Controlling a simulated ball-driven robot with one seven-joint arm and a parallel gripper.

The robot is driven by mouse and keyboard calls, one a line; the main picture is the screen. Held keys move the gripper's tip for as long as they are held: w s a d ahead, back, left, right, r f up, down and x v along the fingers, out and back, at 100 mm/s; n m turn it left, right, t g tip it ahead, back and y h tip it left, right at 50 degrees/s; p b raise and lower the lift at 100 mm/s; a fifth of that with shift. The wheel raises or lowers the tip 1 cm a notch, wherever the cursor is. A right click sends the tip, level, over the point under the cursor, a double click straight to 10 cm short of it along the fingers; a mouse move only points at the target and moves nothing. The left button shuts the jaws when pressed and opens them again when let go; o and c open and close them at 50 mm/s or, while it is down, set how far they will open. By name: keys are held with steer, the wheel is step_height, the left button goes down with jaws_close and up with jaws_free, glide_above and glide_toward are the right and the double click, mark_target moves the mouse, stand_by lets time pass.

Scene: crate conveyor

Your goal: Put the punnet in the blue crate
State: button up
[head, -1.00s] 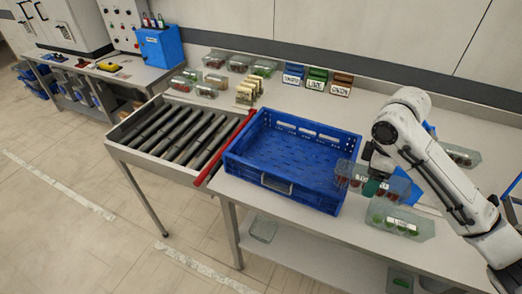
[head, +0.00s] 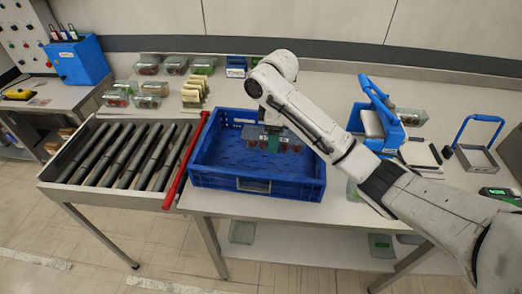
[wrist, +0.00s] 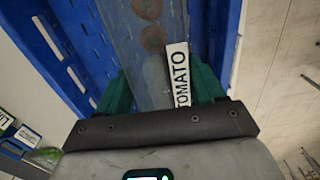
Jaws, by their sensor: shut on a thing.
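The punnet (head: 250,134) is clear plastic with red tomatoes inside. In the wrist view the punnet (wrist: 140,62) carries a white TOMATO label. My gripper (head: 273,144) is shut on it, with green fingers (wrist: 161,90) on either side. The blue crate (head: 215,181) stands on the table, right of the rollers. My arm hides part of the crate's right side.
A red bar (head: 187,160) runs between the roller conveyor (head: 118,153) and the crate. Several other punnets (head: 176,65) stand behind the rollers. A blue-handled carrier (head: 376,125) and a metal frame (head: 478,158) are on the right.

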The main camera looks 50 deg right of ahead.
steer(key=w+f+b, duration=0.1)
steer(key=b, duration=0.1)
steer(key=w+f+b, duration=0.1)
steer(key=w+f, duration=0.1)
steer(key=w+d+f+b, duration=0.1)
steer(key=f+b, duration=0.1)
steer(key=shift+w+f+b, duration=0.2)
steer(key=shift+w+b, duration=0.1)
steer(key=shift+w, duration=0.1)
steer(key=shift+w+d+p, duration=0.1)
steer(key=shift+w+p, duration=0.2)
steer(key=shift+p, duration=0.15)
steer(key=shift+w+f, duration=0.15)
steer(key=shift+f, duration=0.1)
steer(key=shift+w+f+p, duration=0.15)
steer(key=shift+f+p, duration=0.1)
steer(key=shift+f, duration=0.7)
steer(key=shift+w+f+p, duration=0.1)
steer(key=shift+f+p, duration=0.1)
steer(key=shift+f, duration=0.7)
steer(key=shift+f, duration=0.15)
steer(key=o, duration=1.1)
steer(key=shift+c, duration=0.2)
step_height(320, 180, up, 12)
steer(key=p, duration=0.1)
steer(key=shift+r+p, duration=0.2)
steer(key=shift+p, duration=0.15)
